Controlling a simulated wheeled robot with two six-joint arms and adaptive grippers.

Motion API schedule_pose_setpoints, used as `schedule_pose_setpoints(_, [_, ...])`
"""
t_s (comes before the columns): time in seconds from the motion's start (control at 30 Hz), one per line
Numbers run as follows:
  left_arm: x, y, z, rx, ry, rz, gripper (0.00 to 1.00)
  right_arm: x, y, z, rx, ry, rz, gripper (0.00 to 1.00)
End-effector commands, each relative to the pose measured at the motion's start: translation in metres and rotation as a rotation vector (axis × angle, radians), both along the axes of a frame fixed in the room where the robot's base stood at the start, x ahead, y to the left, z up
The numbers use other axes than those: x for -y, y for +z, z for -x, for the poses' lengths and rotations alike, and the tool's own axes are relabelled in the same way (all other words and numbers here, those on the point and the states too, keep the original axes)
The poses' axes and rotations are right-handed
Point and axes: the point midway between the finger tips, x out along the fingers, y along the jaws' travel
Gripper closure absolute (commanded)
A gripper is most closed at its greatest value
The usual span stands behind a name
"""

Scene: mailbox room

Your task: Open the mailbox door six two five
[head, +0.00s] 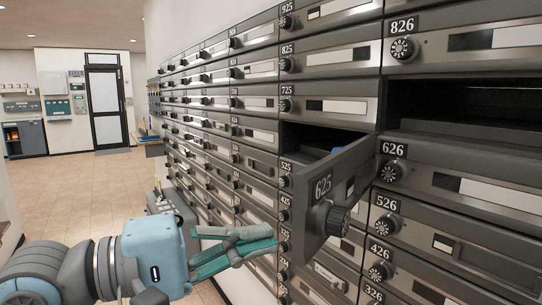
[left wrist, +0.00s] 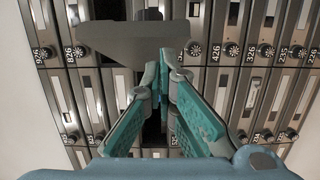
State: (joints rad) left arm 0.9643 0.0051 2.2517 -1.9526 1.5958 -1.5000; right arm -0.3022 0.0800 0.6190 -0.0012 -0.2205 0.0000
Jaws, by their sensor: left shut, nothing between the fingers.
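The mailbox door labelled 625 (head: 335,193) stands swung out from the wall, tilted, with its round dial knob (head: 338,220) facing me. Its dark compartment (head: 310,138) is uncovered, and a bit of something blue (head: 336,151) shows inside. My left gripper (head: 275,240), with teal finger pads, is shut and empty, just left of the door; I cannot tell whether it touches it. In the left wrist view the shut fingers (left wrist: 162,68) point at a plain grey panel (left wrist: 125,42), probably the back of this door. My right gripper is not in view.
Closed doors with dials surround it, including 626 (head: 470,185) and 826 (head: 470,42). The compartment (head: 460,103) between those two is open and dark. The tiled floor (head: 95,185) at left is mostly clear, with a far door (head: 105,105) beyond.

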Motion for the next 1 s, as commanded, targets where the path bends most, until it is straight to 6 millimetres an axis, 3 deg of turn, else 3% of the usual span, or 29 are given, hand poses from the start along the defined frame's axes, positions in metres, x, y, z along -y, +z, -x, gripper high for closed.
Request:
schedule_pose_setpoints(0.73, [-0.002,-0.001,-0.003,0.001,0.010,-0.001,1.00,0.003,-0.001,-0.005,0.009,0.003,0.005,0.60])
schedule_pose_setpoints(0.97, [-0.034,-0.004,-0.020,-0.002,0.012,-0.004,1.00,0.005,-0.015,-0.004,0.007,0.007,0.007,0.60])
schedule_pose_setpoints(1.0, [-0.037,-0.001,-0.004,0.007,0.010,-0.004,1.00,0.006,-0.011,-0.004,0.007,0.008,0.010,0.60])
